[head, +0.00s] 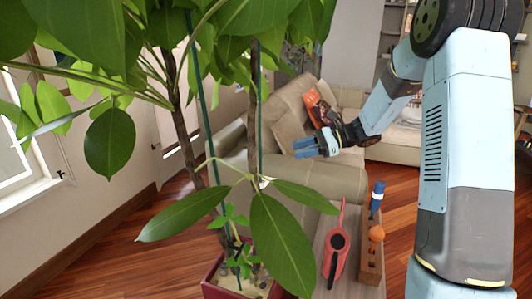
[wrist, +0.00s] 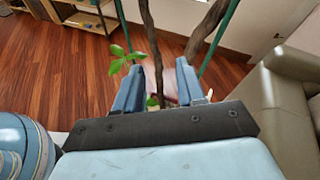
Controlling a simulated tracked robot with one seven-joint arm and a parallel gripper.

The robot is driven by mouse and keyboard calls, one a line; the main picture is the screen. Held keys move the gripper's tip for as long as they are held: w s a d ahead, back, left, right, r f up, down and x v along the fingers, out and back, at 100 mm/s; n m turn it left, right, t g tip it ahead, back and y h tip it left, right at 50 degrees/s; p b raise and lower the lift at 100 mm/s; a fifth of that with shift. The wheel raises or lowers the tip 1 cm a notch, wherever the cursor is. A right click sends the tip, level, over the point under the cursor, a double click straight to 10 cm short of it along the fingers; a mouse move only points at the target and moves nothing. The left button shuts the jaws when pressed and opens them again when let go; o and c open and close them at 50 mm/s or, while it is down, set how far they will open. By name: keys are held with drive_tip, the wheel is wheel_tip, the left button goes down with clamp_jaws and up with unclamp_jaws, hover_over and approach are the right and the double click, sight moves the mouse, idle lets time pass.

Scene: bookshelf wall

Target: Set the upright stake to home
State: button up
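A potted plant with brown trunks stands in a dark red pot (head: 212,291) at the lower middle of the head view. Two thin green stakes rise among its trunks: a left one (head: 202,92), leaning, and a right, more upright one (head: 260,122). Leaves hide parts of both. My gripper (head: 298,148) is to the right of the stakes, its blue fingers pointing left. In the wrist view my gripper (wrist: 158,68) is open, with a gap between the fingers. A green stake (wrist: 221,38) shows beyond the right finger, and another (wrist: 122,25) at upper left. Neither is gripped.
A bench beside the pot holds a red trowel-like tool (head: 335,250) and a wooden rack (head: 370,266) with a blue-handled tool (head: 377,195) and an orange ball (head: 376,234). A beige sofa (head: 335,178) stands behind. Large leaves (head: 280,240) overhang the pot. Wooden floor (head: 110,235) is clear at left.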

drive_tip(key=w+d+f+m+t+y, duration=0.2)
drive_tip(key=w+f+m+t+y, duration=0.1)
drive_tip(key=w+f+m, duration=0.4)
drive_tip(key=w+a+n, duration=0.2)
drive_tip(key=w+a, duration=0.1)
drive_tip(key=a, duration=1)
drive_tip(key=shift+w+a+r, duration=0.2)
drive_tip(key=shift+r, duration=0.25)
drive_tip(key=shift+c, duration=0.2)
clamp_jaws()
